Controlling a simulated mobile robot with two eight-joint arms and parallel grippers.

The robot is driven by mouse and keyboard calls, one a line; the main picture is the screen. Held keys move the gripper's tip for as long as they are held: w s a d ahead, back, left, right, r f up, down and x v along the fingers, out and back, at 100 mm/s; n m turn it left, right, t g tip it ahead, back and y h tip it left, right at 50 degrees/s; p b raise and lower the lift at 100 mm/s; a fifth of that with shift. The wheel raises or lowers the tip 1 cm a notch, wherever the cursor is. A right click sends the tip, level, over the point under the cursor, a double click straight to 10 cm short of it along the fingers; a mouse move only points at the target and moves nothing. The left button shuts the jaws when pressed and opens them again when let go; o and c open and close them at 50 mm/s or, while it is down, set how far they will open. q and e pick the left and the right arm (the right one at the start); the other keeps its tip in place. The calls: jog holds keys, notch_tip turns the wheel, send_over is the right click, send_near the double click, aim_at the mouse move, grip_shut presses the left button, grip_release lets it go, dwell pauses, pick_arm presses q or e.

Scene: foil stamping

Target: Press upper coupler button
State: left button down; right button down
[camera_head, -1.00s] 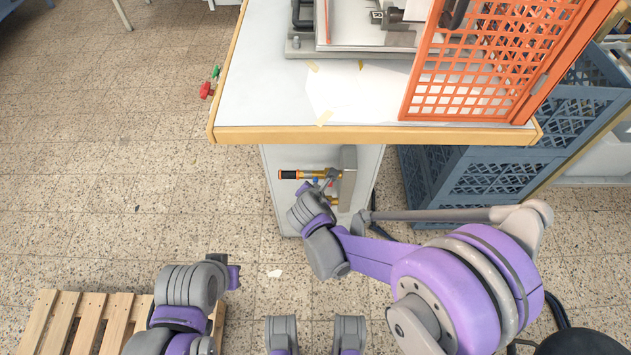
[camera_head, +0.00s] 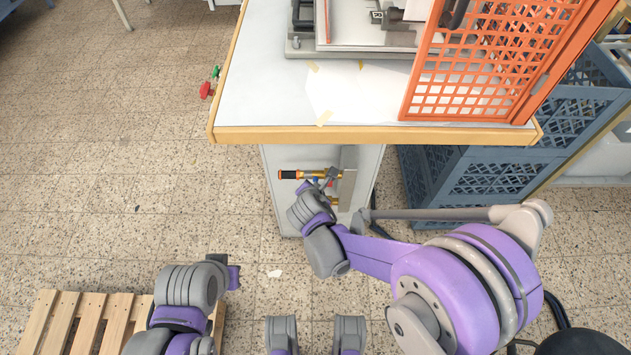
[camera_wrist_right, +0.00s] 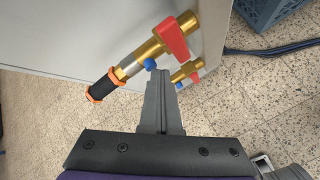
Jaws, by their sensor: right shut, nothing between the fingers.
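The upper coupler (camera_head: 303,174) is a brass fitting with a black and orange hose end, mounted on the cabinet side below the tabletop. In the right wrist view the upper coupler (camera_wrist_right: 133,64) has a blue button (camera_wrist_right: 149,63) on its underside. My right gripper (camera_head: 326,181) is shut and empty. In the right wrist view its closed fingertips (camera_wrist_right: 158,72) are right beside the blue button; I cannot tell whether they touch it. A lower brass coupler (camera_wrist_right: 187,71) with its own blue button is partly behind the fingers. My left gripper (camera_head: 232,277) is at the lower left, its fingers unclear.
A red valve lever (camera_wrist_right: 172,38) is close to the upper coupler. The wood-edged table (camera_head: 370,133) overhangs the couplers. Blue crates (camera_head: 485,178) stand to the right. A wooden pallet (camera_head: 72,320) lies at lower left. The floor left of the cabinet is clear.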

dwell(0.4)
jog(key=shift+s, duration=0.9)
jog(key=s, duration=0.5)
jog(key=shift+d, duration=0.1)
dwell(0.3)
